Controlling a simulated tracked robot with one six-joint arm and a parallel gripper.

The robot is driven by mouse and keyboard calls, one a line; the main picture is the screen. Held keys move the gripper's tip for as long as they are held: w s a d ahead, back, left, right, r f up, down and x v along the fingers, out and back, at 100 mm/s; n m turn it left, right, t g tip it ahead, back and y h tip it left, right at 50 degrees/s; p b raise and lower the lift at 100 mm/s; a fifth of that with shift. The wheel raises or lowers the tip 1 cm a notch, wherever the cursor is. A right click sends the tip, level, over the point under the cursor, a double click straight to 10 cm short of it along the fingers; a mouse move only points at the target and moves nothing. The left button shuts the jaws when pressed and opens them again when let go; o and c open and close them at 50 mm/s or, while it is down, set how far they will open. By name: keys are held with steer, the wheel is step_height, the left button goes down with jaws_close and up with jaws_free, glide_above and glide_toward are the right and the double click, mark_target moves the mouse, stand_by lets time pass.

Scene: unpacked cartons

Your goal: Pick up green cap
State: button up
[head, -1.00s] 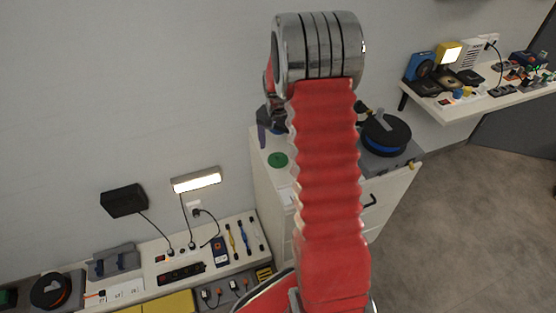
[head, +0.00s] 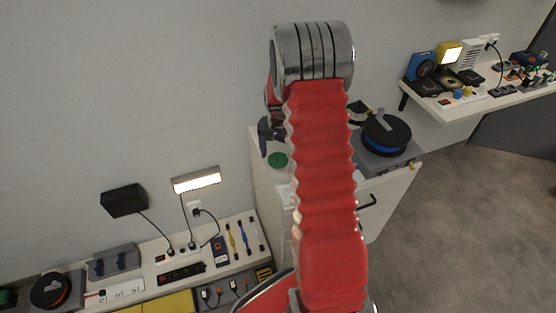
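The green cap (head: 278,160) is a small flat green disc on the white cabinet top, just left of my red-sleeved arm in the head view. My arm rises in front of the cabinet and hides much of its top. A dark piece that looks like part of my gripper (head: 266,138) shows left of the arm, above and slightly left of the cap in the picture. The rest of the gripper is hidden behind the arm, so its opening cannot be seen. I see no contact with the cap.
The white cabinet (head: 272,197) also bears a black and blue reel (head: 386,136) on a grey case, right of my arm. A low bench with a power strip (head: 180,272) and tools is at lower left. A wall shelf (head: 480,106) with devices is at right.

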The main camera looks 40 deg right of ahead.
mark_target(278, 154)
steer(key=c, duration=1.2)
step_height(278, 154, up, 10)
steer(key=shift+r, duration=0.1)
stand_by(0.6)
steer(key=w+a+r+n, duration=0.1)
steer(key=a+n, duration=0.3)
steer(key=a, duration=0.4)
steer(key=w+a+r+n, duration=0.1)
steer(key=a+n, duration=0.3)
steer(key=a, duration=0.5)
steer(key=w+a+r+n, duration=0.1)
steer(key=a+n, duration=0.3)
steer(key=a, duration=0.4)
steer(key=shift+w+a+r, duration=0.1)
steer(key=shift+w+a, duration=0.2)
steer(key=shift+a, duration=0.05)
steer(key=shift+s, duration=0.15)
